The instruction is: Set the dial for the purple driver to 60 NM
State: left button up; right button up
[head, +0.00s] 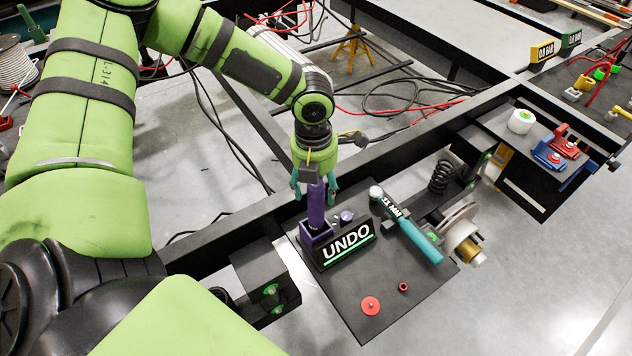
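The purple driver (316,206) stands upright in a purple holder (314,234) on a black board. A small purple dial (346,217) sits just right of the driver, behind a black sign (346,247) reading "UNDO" with a green line. I cannot read a torque value on or near the dial. My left gripper (314,188) points down over the driver's top, with its teal fingertips apart on either side of it. The fingers look open, with gaps beside the driver. My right gripper is not in view.
A teal-handled tool (418,241) labelled "11 MM" lies right of the sign. A red disc (370,306) and small red piece (403,287) lie on the black board (350,325). A spring (441,176) and hub (465,243) stand farther right. The board's front is mostly clear.

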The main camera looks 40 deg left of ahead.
pick_arm(q)
notch_tip(320, 180, up, 12)
jog(key=shift+s, duration=0.15)
dwell(0.4)
jog(key=shift+a, duration=0.1)
